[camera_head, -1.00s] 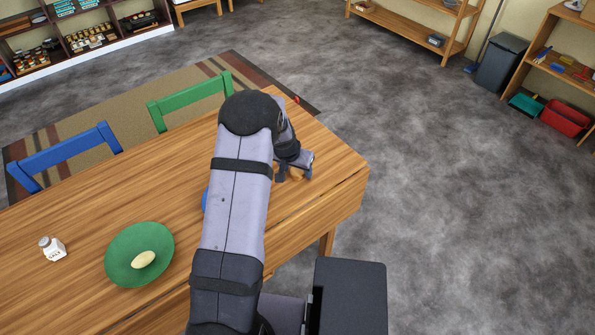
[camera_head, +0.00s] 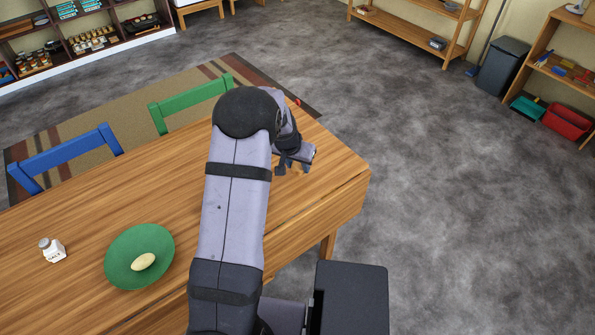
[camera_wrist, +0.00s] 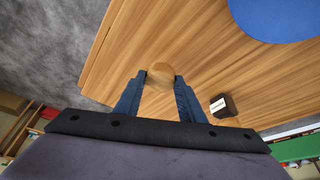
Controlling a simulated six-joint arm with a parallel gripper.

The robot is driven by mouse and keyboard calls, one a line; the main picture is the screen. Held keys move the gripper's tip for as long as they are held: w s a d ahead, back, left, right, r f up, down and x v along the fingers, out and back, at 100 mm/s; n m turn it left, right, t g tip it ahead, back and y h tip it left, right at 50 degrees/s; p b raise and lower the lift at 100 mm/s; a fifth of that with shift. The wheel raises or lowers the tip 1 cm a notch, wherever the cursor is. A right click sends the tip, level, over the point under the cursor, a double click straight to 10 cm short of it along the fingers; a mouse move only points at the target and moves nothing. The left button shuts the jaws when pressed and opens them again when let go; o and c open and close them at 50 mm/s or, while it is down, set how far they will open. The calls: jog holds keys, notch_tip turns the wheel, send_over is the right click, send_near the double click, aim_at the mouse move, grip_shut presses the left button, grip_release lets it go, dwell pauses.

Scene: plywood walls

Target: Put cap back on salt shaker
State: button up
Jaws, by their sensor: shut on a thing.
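A white salt shaker (camera_head: 53,252) with a grey top stands at the left of the wooden table in the head view. It is too small there to tell whether the top is a separate cap. My gripper (camera_head: 293,168) is at the table's far right end, far from the shaker. In the wrist view my gripper (camera_wrist: 160,82) has its two fingers closed around a small round tan thing (camera_wrist: 160,73), above the tabletop. I cannot tell for certain that this is the cap.
A small dark box-like thing with a white label (camera_wrist: 222,105) stands right of the fingers in the wrist view. A blue round plate (camera_wrist: 275,15) lies beyond. A green plate (camera_head: 120,265) holds a pale oval thing. Blue and green chairs (camera_head: 190,98) line the far edge.

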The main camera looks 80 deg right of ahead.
aim_at(296, 167)
notch_tip(296, 167, up, 6)
jog(key=shift+r+b, duration=0.15)
jog(key=shift+b, duration=0.3)
jog(key=shift+w+r, duration=0.15)
jog(key=shift+w, duration=0.1)
jog(key=w+a+n+t+p, duration=0.1)
jog(key=w+a+n+p, duration=0.3)
jog(key=w, duration=1.2)
jog(key=w+a+n+t+p, duration=0.1)
jog(key=w+a+n+t, duration=0.15)
jog(key=w+a, duration=0.9)
jog(key=w+a+n+t+y+p, duration=0.15)
jog(key=w+a+n, duration=0.25)
jog(key=w+a, duration=1)
jog(key=w+a+n+y+p, duration=0.1)
jog(key=w+a+n+p, duration=0.3)
jog(key=w+a, duration=0.9)
jog(key=shift+n, duration=0.85)
jog(key=w+d+r, duration=0.1)
jog(key=w, duration=0.1)
jog(key=w+d+r, duration=0.1)
jog(key=w+d, duration=0.1)
jog(key=w, duration=0.1)
jog(key=w+d+r, duration=0.1)
jog(key=w, duration=0.2)
jog(key=shift+w+d+b, duration=0.25)
jog(key=shift+b, duration=0.15)
jog(key=shift+s+a+n+y, duration=0.15)
jog(key=shift+n+y, duration=0.1)
jog(key=shift+n, duration=0.45)
